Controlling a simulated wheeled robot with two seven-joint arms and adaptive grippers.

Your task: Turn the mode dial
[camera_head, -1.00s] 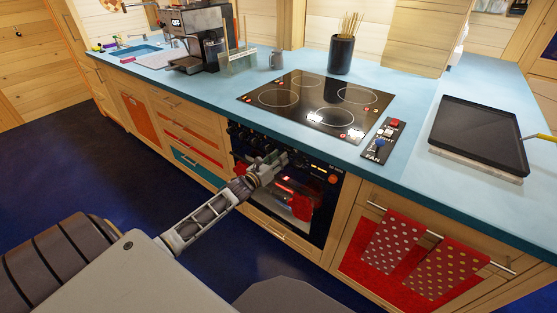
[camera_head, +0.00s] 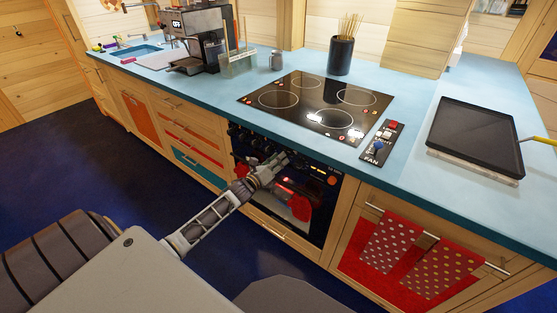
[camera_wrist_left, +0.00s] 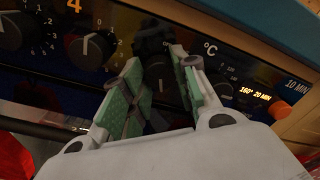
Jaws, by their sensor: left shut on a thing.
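The oven (camera_head: 315,215) is built in under the cooktop, with a row of dark dials along its top panel. My left gripper (camera_head: 279,160) is at this panel. In the left wrist view its two green-padded fingers (camera_wrist_left: 157,62) stand on either side of a dark dial (camera_wrist_left: 158,76), shut on it. The fingers and shadow hide part of this dial, and its label is mostly unreadable. Another dial with a white pointer line (camera_wrist_left: 88,46) is to its left, and a partly hidden dial marked °C (camera_wrist_left: 222,84) is to its right. My right gripper is in neither view.
The oven handle bar (camera_wrist_left: 40,127) runs below the dials. The counter edge (camera_head: 345,160) overhangs above.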

